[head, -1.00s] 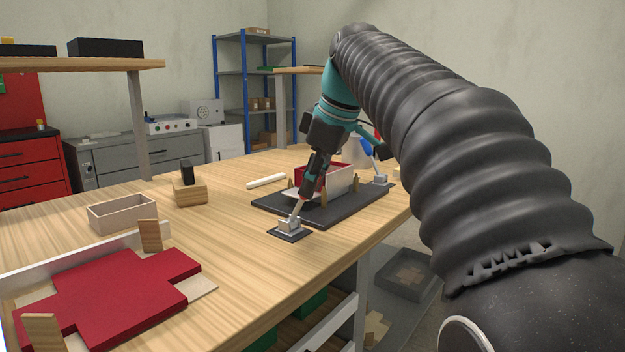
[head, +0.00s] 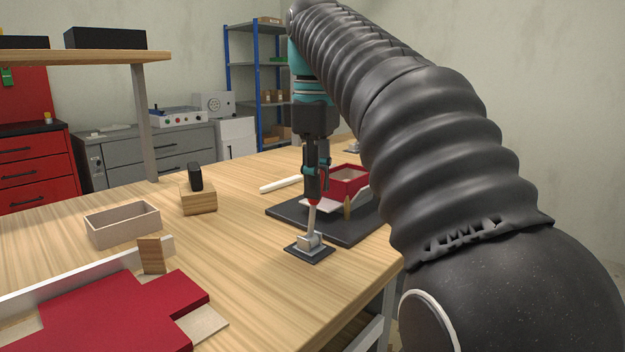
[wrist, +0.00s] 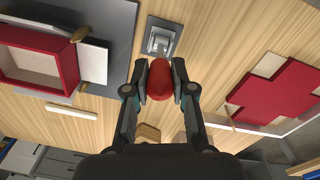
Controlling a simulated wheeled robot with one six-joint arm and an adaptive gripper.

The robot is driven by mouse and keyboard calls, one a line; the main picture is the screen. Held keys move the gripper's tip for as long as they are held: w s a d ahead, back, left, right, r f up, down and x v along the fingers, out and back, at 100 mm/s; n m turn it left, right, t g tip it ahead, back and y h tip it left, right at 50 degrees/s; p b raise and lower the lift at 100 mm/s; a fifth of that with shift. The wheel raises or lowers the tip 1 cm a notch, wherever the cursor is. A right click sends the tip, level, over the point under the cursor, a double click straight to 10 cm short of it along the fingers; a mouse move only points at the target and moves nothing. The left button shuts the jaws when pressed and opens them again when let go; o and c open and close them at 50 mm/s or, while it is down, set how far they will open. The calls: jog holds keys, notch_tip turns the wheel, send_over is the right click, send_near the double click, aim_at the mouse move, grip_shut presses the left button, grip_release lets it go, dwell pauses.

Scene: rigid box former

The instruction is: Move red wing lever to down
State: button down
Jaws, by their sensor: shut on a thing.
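The red wing lever shows its red knob (wrist: 159,79) between my fingertips in the wrist view. In the head view its pale shaft (head: 310,221) stands nearly upright, leaning slightly, on a small dark base plate (head: 309,251) on the bench. My gripper (head: 313,199) is above the base, shut on the red knob, and hides most of it in the head view. The red box (head: 349,180) sits on the dark former plate (head: 345,228) behind the lever, with a white panel around it. My arm hides part of the former's right side.
A wooden tray (head: 122,226) and a wooden block (head: 198,198) with a black piece on top stand left of the lever. A flat red cross-shaped sheet (head: 130,310) lies at the front left. A white rod (head: 286,184) lies behind. Bare bench lies left of the lever.

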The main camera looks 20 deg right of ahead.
jog(key=c, duration=1)
grip_release()
jog(key=shift+o, duration=0.2)
jog(key=shift+s, duration=0.1)
